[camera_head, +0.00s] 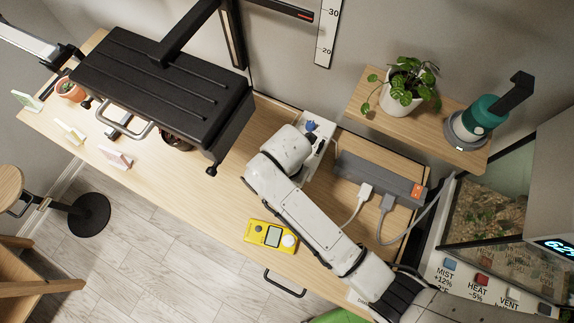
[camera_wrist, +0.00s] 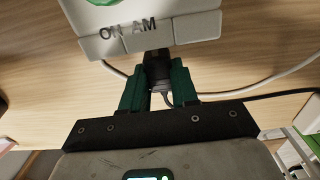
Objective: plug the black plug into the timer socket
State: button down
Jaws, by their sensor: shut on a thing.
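In the wrist view, my gripper (camera_wrist: 158,82) has its two dark green fingers shut on the black plug (camera_wrist: 157,66). A cord runs from the plug's near end. The white timer (camera_wrist: 125,40) is straight ahead, with "ON AM" lettering and part of a green round face at the top edge of the picture. The plug's front end meets the timer's lower edge in this view. The socket itself is hidden, so I cannot tell whether the plug is in it or just before it. In the head view, my arm hides the gripper and the plug.
A grey power strip (camera_head: 374,176) with plugs and cords lies right of my arm. A yellow meter (camera_head: 269,236) lies on the wooden bench (camera_head: 215,205) near its front edge. A black lamp hood (camera_head: 155,85) stands left. A shelf (camera_head: 430,130) holds a potted plant (camera_head: 402,90).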

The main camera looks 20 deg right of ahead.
jog(key=shift+w+d, duration=0.5)
dwell(0.3)
jog(key=c, duration=0.8)
grip_release()
